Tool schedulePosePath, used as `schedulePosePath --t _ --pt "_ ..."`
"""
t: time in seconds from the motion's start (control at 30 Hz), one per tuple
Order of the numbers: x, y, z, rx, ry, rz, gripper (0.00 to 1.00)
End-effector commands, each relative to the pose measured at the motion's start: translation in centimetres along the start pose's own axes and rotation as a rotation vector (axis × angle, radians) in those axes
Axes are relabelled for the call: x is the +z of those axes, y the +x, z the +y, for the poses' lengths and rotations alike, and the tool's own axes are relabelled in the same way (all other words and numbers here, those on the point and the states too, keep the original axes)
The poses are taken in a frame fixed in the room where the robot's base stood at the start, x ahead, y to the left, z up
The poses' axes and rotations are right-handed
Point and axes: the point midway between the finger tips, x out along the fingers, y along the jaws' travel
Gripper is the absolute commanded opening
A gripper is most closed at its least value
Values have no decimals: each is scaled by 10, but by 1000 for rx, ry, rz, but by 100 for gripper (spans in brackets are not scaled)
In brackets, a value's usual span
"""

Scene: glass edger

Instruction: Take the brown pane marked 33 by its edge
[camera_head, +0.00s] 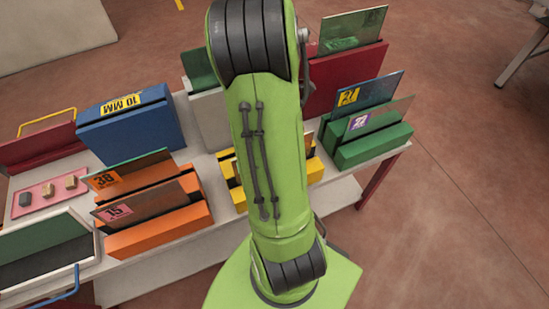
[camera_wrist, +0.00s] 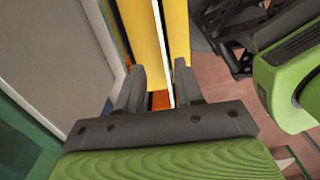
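The pane marked 33 cannot be read in either view. A yellow slotted block (camera_head: 236,186) stands mid-table, mostly hidden behind my arm. A sliver of a brownish pane (camera_head: 308,141) shows at the arm's right edge, its mark hidden. In the wrist view the yellow block (camera_wrist: 140,30) lies beyond my gripper (camera_wrist: 159,70). My gripper is open, with its two fingers apart. A thin bright upright edge (camera_wrist: 161,45), perhaps a pane's, runs into the gap between them, closer to the right finger. I cannot tell whether either finger touches it.
An orange block (camera_head: 160,228) holds panes marked 38 (camera_head: 120,178) and 15 (camera_head: 130,208) on the left. A green block (camera_head: 370,145) holds panes marked 27 (camera_head: 362,95) and 22 (camera_head: 375,120) on the right. A blue 10 MM block (camera_head: 130,130) stands behind.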

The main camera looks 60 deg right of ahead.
Motion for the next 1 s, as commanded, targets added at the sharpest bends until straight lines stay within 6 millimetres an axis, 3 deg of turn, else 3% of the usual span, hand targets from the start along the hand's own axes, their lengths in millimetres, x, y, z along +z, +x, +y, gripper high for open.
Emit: schedulePosePath --t 0.03,0.2,0.47,0.63,0.93,1.0 --pt "0 17 -1 -6 1 2 36" --pt "0 60 -2 -6 2 2 36" --pt "0 95 -3 -4 2 1 36" --pt "2 128 -6 -4 2 1 36" --pt "1 136 -5 0 1 0 36" --pt "1 136 -5 0 1 0 25"
